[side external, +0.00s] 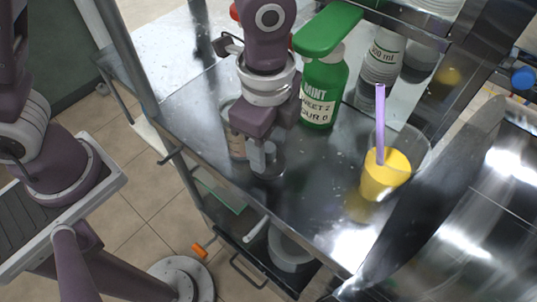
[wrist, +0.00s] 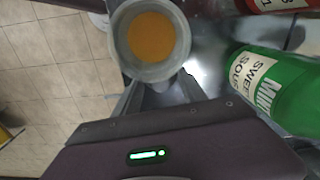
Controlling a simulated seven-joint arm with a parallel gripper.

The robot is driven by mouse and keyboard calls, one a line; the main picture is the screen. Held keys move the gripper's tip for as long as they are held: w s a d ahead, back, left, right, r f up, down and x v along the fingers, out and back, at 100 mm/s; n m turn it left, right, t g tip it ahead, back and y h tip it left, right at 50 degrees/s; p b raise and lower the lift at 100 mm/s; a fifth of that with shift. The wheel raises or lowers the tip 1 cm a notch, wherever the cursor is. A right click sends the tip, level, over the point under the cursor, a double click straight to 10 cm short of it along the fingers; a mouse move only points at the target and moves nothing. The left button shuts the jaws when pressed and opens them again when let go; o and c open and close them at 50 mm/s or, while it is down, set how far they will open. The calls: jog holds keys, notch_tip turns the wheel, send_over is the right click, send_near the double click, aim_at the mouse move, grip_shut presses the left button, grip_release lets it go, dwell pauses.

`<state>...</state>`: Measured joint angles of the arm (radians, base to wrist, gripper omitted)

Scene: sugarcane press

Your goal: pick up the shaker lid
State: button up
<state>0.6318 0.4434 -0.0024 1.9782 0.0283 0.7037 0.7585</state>
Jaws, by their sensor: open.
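A small grey round piece, which looks like the shaker lid (side external: 268,170), sits on the steel counter (side external: 310,190) in the side view, low under my gripper (side external: 263,158). My gripper points down with its fingers at or just above this piece; I cannot tell whether they touch it. In the wrist view my gripper (wrist: 160,88) shows two spread fingers, with a dark grey surface between them. The lid is not clearly made out there. I see nothing held.
A cup with orange contents (wrist: 152,36) stands just beyond the fingers. A green bottle (side external: 324,92) stands close behind my gripper. A clear cup of yellow juice (side external: 385,178) with a purple straw stands at the right. The counter's front edge is near.

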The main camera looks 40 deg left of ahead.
grip_shut()
dwell(0.3)
jog(key=shift+s+d+r, duration=0.1)
jog(key=shift+s+r, duration=0.05)
jog(key=shift+r, duration=0.15)
notch_tip(320, 180, up, 7)
jog(key=shift+d+f, duration=0.1)
jog(key=shift+f, duration=0.05)
jog(key=s+d, duration=1.2)
jog(key=s, duration=0.3)
notch_tip(320, 180, up, 11)
jog(key=n, duration=0.6)
send_over(268, 150)
jog(key=a, duration=0.6)
notch_tip(268, 150, down, 6)
jog(key=shift+a, duration=0.2)
